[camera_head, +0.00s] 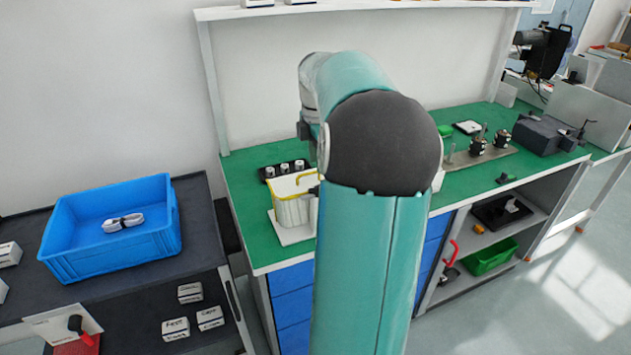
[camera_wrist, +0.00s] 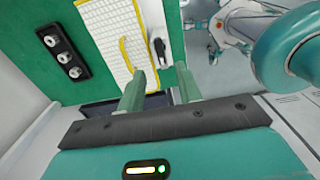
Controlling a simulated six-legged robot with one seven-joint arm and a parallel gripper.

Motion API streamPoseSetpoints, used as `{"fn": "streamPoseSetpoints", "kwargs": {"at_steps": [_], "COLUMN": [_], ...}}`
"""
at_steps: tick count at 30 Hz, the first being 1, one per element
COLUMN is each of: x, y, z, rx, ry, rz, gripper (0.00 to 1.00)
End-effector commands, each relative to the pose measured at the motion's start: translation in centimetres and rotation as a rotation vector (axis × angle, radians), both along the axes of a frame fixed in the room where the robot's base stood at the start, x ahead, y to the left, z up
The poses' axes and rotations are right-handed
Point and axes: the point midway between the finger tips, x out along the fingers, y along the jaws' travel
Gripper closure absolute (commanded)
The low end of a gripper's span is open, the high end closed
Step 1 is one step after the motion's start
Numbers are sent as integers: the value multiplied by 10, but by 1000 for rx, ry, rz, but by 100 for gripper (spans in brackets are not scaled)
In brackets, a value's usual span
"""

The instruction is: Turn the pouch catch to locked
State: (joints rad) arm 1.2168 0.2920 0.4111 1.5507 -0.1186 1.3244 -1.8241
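The white pouch (camera_head: 291,207) with yellow trim stands on a white base on the green bench, left of my arm in the head view. It also shows in the wrist view (camera_wrist: 104,38), with a yellow edge strip facing my gripper. A small dark catch lever (camera_wrist: 160,50) on a white piece is beside the pouch, pointing roughly up and down the picture. Its markings are not readable. My gripper (camera_wrist: 160,72) is open, its two green fingers apart, with the lever just beyond the gap between the tips. No contact is clear. My arm hides the gripper in the head view.
A black block with three round knobs (camera_head: 285,170) is behind the pouch. A blue bin (camera_head: 115,228) stands on the dark table at left. Metal fixtures (camera_head: 478,152) and a dark grey box (camera_head: 543,136) are on the bench at right. Shelf posts rise at the back.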

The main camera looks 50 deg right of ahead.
Motion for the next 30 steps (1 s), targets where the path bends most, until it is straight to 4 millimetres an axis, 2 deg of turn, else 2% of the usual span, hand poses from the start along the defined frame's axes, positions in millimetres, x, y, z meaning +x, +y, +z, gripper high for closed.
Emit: {"fn": "streamPoseSetpoints", "kwargs": {"at_steps": [6,12,23,28,30], "x": [1,2,3,3,2], "y": [1,1,1,1,1], "z": [-44,-69,-74,-74,-74], "rx": [3,1,-1,-2,-2], "ry": [2,1,-2,-1,-1], "rz": [2,3,3,3,3], "gripper": [65,65,65,99,100]}}
